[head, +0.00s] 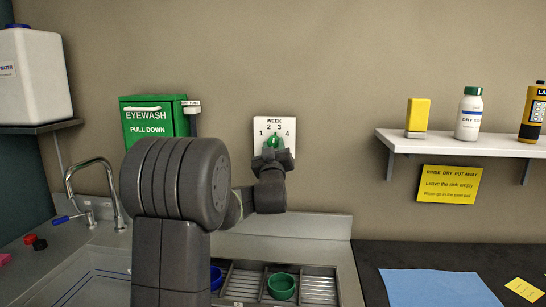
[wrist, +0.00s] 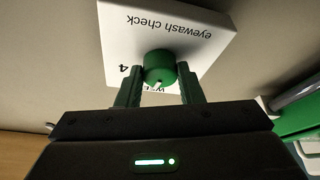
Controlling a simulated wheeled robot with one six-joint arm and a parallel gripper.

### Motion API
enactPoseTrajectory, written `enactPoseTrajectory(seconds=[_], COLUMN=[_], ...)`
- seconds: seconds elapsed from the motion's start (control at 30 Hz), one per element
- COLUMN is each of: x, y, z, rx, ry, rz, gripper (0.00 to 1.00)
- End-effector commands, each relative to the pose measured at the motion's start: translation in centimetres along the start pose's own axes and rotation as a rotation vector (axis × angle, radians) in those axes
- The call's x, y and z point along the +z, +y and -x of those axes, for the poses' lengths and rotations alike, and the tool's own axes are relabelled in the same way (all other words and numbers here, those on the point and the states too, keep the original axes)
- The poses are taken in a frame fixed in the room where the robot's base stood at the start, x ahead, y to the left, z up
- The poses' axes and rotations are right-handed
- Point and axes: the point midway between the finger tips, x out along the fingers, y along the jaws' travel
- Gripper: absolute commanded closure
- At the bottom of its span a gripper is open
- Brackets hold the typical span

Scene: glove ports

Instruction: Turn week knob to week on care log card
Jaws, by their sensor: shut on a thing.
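The week knob (wrist: 159,68) is green and sits on a white plate (head: 262,130) on the wall, marked WEEK with numbers 1 to 4. In the head view the knob (head: 273,142) is partly hidden by my gripper (head: 273,154). In the wrist view the plate is upside down, and my gripper (wrist: 161,92) has one finger on each side of the knob, shut on it. A short white mark on the knob points toward the WEEK lettering side, roughly between 2 and 3; the exact number is unclear. I cannot identify a care log card.
A green eyewash box (head: 152,119) hangs left of the plate. Below are a tap (head: 97,165), a sink and a rack with a green bowl (head: 281,286). A shelf (head: 460,144) with bottles is at right. A yellow card (head: 525,289) and blue mat (head: 438,287) lie on the dark counter.

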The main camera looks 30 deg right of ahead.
Motion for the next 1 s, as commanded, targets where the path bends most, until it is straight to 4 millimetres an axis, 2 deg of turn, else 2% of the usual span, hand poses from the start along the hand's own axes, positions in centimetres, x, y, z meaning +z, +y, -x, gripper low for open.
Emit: enactPoseTrajectory(seconds=[0.03,0.13,1.0], x=[0.6,0.6,-0.5], y=[0.0,0.1,0.9], z=[0.3,0.3,-0.3], rx=[-0.012,-0.047,-0.356], ry=[0.005,0.006,0.024], rz=[0.039,0.125,0.871], gripper=[0.89,0.89,0.89])
